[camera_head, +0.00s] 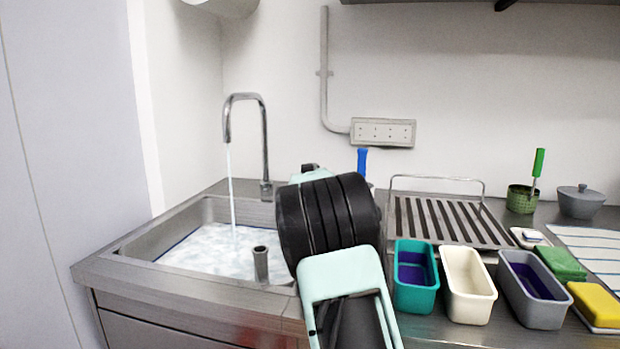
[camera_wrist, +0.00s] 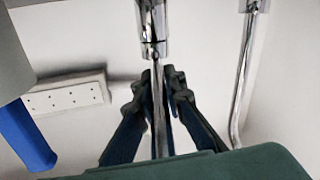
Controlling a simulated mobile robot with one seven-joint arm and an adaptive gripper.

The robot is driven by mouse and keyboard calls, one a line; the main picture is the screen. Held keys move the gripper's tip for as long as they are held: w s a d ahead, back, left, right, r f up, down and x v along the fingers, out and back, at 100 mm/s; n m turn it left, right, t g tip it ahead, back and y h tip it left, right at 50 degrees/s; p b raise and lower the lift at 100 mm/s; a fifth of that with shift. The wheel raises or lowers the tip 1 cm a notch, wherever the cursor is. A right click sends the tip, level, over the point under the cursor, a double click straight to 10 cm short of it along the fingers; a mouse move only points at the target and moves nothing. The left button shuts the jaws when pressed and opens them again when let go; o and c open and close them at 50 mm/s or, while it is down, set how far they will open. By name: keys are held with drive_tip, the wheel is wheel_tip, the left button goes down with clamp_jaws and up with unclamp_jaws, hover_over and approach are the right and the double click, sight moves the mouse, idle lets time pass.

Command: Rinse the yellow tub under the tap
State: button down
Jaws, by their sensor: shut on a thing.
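No clearly yellow tub shows. The nearest in colour is an empty-looking cream tub (camera_head: 467,297) on the counter, right of my arm. The chrome tap (camera_head: 265,130) is running, and its stream falls into the sink (camera_head: 170,222). My gripper's fingertips are hidden behind my arm in the head view. In the wrist view, my gripper (camera_wrist: 160,80) points at chrome fittings, its dark fingers close on either side of a slim chrome stem (camera_wrist: 158,115). It looks shut on this stem, though the contact is unclear. No tub shows between the fingers.
A teal tub (camera_head: 404,290) and a grey tub (camera_head: 535,306), both purple inside, flank the cream tub. Behind is a drying rack (camera_head: 485,240). Green (camera_head: 562,264) and yellow (camera_head: 598,307) sponges lie right. A short pipe (camera_head: 261,265) stands in the sink. A blue handle (camera_head: 362,160) rises behind my arm.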

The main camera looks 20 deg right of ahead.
drive_tip(key=c, duration=2)
unclamp_jaws()
drive_tip(key=v, duration=1.2)
